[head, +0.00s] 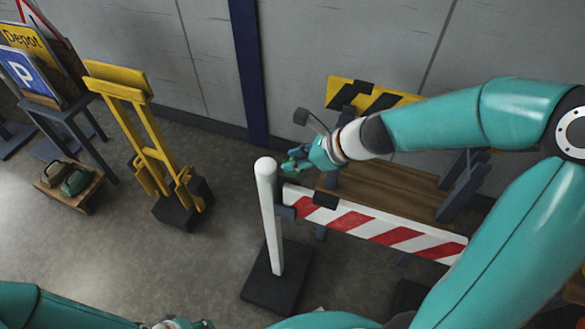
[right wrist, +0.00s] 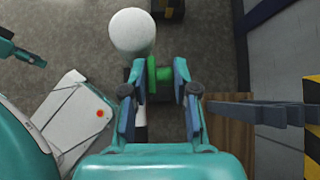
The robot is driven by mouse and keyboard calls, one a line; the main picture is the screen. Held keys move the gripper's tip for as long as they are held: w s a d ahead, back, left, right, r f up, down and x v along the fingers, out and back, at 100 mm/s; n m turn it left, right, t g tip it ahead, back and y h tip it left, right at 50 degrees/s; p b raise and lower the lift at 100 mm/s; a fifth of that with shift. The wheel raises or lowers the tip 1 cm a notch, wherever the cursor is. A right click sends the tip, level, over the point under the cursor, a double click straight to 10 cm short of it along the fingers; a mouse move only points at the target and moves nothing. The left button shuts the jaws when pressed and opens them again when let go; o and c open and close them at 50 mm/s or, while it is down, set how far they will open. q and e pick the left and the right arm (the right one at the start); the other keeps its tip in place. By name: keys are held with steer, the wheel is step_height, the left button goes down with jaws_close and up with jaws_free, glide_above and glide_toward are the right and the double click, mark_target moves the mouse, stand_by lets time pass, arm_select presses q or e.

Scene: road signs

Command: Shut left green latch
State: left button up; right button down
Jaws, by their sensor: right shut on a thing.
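My right gripper (head: 296,163) is at the left end of the red and white striped barrier board (head: 385,230), close to the top of the white post (head: 265,205). It is shut on a small green latch (right wrist: 160,74), which shows between the two fingers in the right wrist view. The post's round white top (right wrist: 131,32) is just beyond and left of the fingers there. The latch is mostly covered by the fingers in the head view. My left arm is at the bottom left edge of the head view, and its fingers cannot be made out.
A yellow folding stand (head: 150,130) on a black base is to the left. Parking and depot signs (head: 25,65) lean at the far left, near a low crate (head: 65,190). A yellow and black board (head: 350,93) stands behind. The floor left of the post is clear.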

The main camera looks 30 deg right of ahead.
steer(key=b, duration=0.1)
steer(key=t+h+b, duration=0.1)
steer(key=shift+s+a+f+n+b, duration=0.15)
steer(key=shift+s+a+n+b, duration=0.15)
steer(key=shift+n, duration=0.1)
steer(key=s+a+n+t+h+b, duration=0.1)
steer(key=t+h+b, duration=0.1)
steer(key=b, duration=0.2)
steer(key=shift+s+a, duration=0.1)
steer(key=shift+a, duration=0.05)
steer(key=s+a+f+n+t+h+b, duration=0.1)
steer(key=n+t+b, duration=0.1)
steer(key=b, duration=0.4)
steer(key=a+f+n+t+h+b, duration=0.1)
steer(key=n+t+b, duration=0.1)
steer(key=b, duration=0.5)
steer(key=s+a+f+n+t+h+b, duration=0.1)
steer(key=f+t+b, duration=0.1)
steer(key=b, duration=0.4)
steer(key=shift+s+a+n+t+b, duration=0.1)
steer(key=shift+s+n+t+b, duration=0.2)
steer(key=shift+s+n+t, duration=0.1)
steer(key=shift+n+t+h+b, duration=0.4)
steer(key=shift+b, duration=0.45)
arm_select(q)
step_height(320, 180, down, 30)
steer(key=shift+r, duration=0.25)
arm_select(e)
steer(key=shift+a, duration=0.1)
